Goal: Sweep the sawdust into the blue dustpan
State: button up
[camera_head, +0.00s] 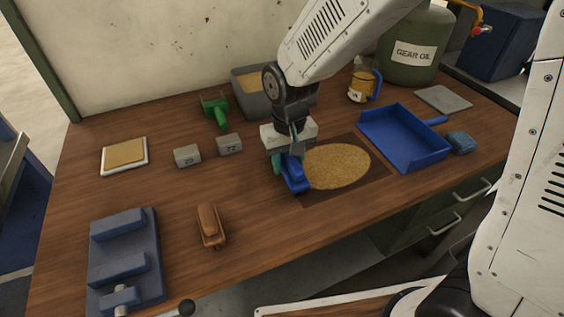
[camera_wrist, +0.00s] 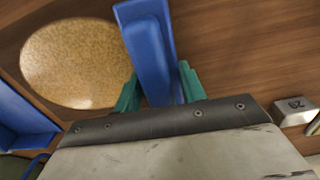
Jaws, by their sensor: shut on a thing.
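The sawdust (camera_head: 337,165) is a tan oval patch on a dark rectangular area of the wooden bench. It also shows at the left of the wrist view (camera_wrist: 78,62). The blue dustpan (camera_head: 402,140) lies to the right of the sawdust, with its handle pointing right; part of it shows at the left edge of the wrist view (camera_wrist: 18,122). My gripper (camera_head: 285,168) is shut on a blue tool (camera_wrist: 146,45), which looks like a hand brush. It is held at the left edge of the sawdust. Its bristles are hidden, and I cannot tell whether it touches the bench.
Behind my gripper stands a grey bin (camera_head: 252,98). Weight blocks (camera_head: 187,156), a green tool (camera_head: 215,109) and a wooden-handled brush (camera_head: 211,226) lie left. A blue vise-like fixture (camera_head: 125,258) is front left. A blue sponge (camera_head: 461,142) lies by the dustpan. An oil jug (camera_head: 357,85) stands behind.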

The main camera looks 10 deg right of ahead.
jog(key=shift+w+d+f, duration=0.1)
jog(key=shift+w+d, duration=0.75)
jog(key=shift+d, duration=2.8)
jog(key=shift+w+d+r, duration=0.1)
jog(key=shift+w+d, duration=0.8)
jog(key=shift+d, duration=2.7)
jog(key=shift+w+d+f, duration=0.1)
jog(key=shift+w+d, duration=0.75)
jog(key=shift+d, duration=2.8)
notch_tip(320, 180, up, 6)
jog(key=a, duration=0.2)
jog(key=shift+s, duration=0.2)
jog(key=w+m, duration=0.2)
jog(key=w, duration=0.3)
jog(key=w+a+m, duration=0.1)
jog(key=w+m, duration=0.1)
jog(key=w, duration=0.3)
jog(key=w+f+m, duration=0.1)
jog(key=w+m, duration=0.1)
jog(key=w, duration=0.4)
jog(key=shift+a+f, duration=0.1)
jog(key=shift+a, duration=0.05)
jog(key=shift+f, duration=0.3)
